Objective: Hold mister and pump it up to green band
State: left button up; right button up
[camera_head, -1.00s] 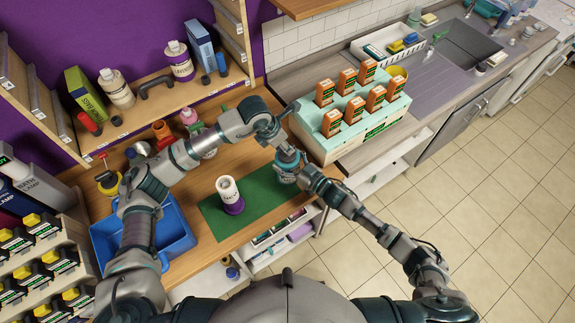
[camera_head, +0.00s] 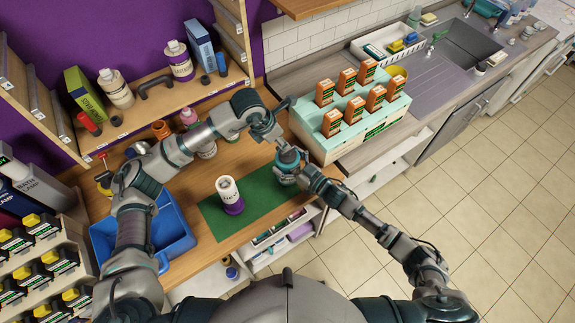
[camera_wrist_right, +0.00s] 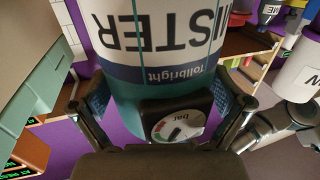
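The mister (camera_head: 287,168) is a teal and white bottle, upright near the right end of the green mat (camera_head: 262,193). In the right wrist view the mister (camera_wrist_right: 165,55) fills the middle, its lettering upside down. Its round gauge (camera_wrist_right: 174,122), marked "bar", has red and green bands; I cannot read the needle exactly. My right gripper (camera_wrist_right: 162,110) has a finger on each side of the mister, closed around its body. My left gripper (camera_head: 278,136) is over the mister's top at the pump. Its fingers are too small and covered to tell whether they grip.
A white and purple container (camera_head: 229,195) stands on the mat to the left. A blue bin (camera_head: 170,238) is at the bench's left. A pale green rack (camera_head: 330,149) with orange boxes stands close to the right. Shelves with bottles are behind.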

pick_arm(q)
jog(key=shift+d, duration=0.1)
pick_arm(e)
jog(key=v, duration=1.2)
pick_arm(q)
jog(key=shift+s, duration=0.1)
pick_arm(e)
jog(key=shift+f, duration=0.1)
